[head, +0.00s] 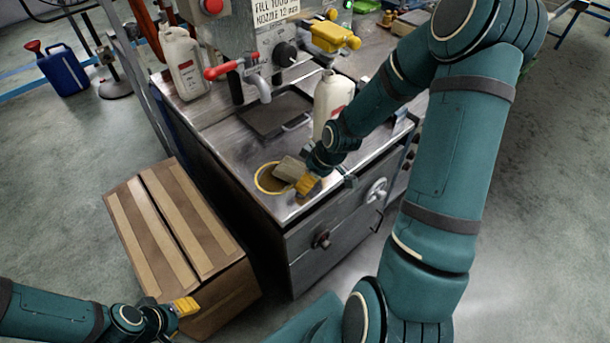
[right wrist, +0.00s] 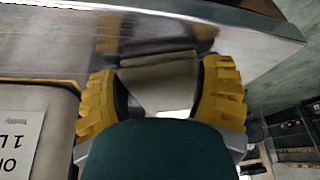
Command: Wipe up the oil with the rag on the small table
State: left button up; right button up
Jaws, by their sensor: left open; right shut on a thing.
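The rag (head: 290,168), a folded grey-beige cloth, is held in my right gripper (head: 306,184) at the front corner of the metal-topped table (head: 222,140). In the right wrist view the rag (right wrist: 158,75) lies between the yellow fingers of my right gripper (right wrist: 160,95). A brownish oil patch with a yellow ring (head: 267,180) shows just left of the rag, which overlaps its right side. I cannot tell whether the rag touches the tabletop. My left gripper (head: 187,306) is open and empty, low beside the cardboard box.
A white bottle (head: 330,100) stands close behind my right gripper; another (head: 183,62) stands at the table's back left. A red-handled tap (head: 262,85) overhangs a dark tray (head: 275,113). The cardboard box (head: 178,225) sits on the floor left of the table.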

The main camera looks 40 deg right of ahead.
aim_at(289, 185)
jog(key=shift+a+f+b, duration=0.15)
jog(key=shift+a+b, duration=0.7)
jog(key=shift+a, duration=0.4)
jog(key=a, duration=0.6)
jog(key=shift+s, duration=0.3)
jog(key=shift+d, duration=0.4)
jog(key=d+p, duration=0.1)
jog(key=d, duration=0.1)
jog(key=w+d+p, duration=0.1)
jog(key=d, duration=0.1)
jog(key=w+d+p, duration=0.1)
jog(key=d, duration=0.2)
jog(key=shift+w+r, duration=0.15)
jog(key=shift+r, duration=0.1)
jog(key=shift+w+d+f, duration=0.1)
jog(key=shift+w+d, duration=0.05)
jog(key=shift+d, duration=0.2)
jog(key=shift+a+f, duration=0.1)
jog(key=shift+a, duration=0.2)
jog(key=a+b, duration=0.1)
jog(key=a, duration=0.1)
jog(key=a+b, duration=0.1)
jog(key=a, duration=0.1)
jog(key=a+b, duration=0.1)
jog(key=a, duration=0.1)
jog(key=shift+s+a, duration=0.3)
jog(key=shift+a, duration=0.65)
jog(key=shift+w+d+p, duration=0.1)
jog(key=shift+d+p, duration=0.45)
jog(key=shift+d, duration=1.25)
